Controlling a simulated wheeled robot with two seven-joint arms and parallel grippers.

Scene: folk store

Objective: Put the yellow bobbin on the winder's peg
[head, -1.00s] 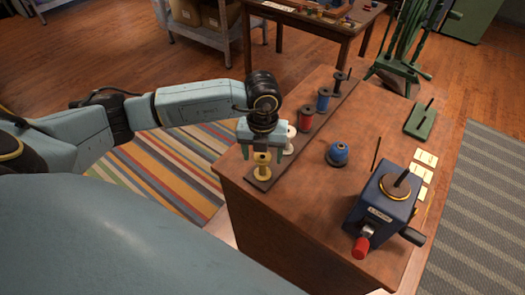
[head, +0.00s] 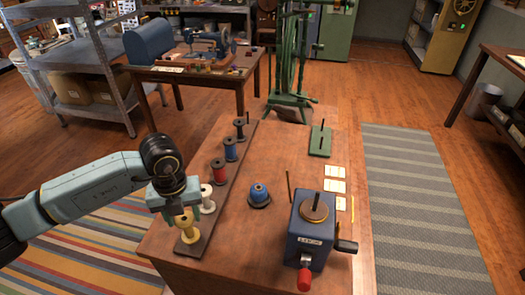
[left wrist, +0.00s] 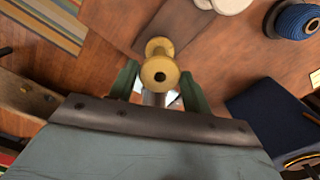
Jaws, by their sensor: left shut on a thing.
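The yellow bobbin (head: 187,232) is at the near end of the dark rack strip (head: 207,222), on the left side of the wooden table. My left gripper (head: 182,214) comes down on it from above and is shut on it. In the left wrist view the bobbin (left wrist: 160,68) stands between the two green fingers. I cannot tell whether its foot is clear of the rack. The winder (head: 311,232) is a blue box at the table's near right, with an upright peg (head: 316,204) over a brass disc on top. The peg is empty. My right gripper is out of view.
White (head: 207,198), red (head: 218,172) and blue (head: 230,149) bobbins stand behind on the rack. A blue cone-like spool (head: 259,195) stands between rack and winder. A thin dark rod (head: 289,187) rises just behind the winder. A green pegged base (head: 320,142) is farther back.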

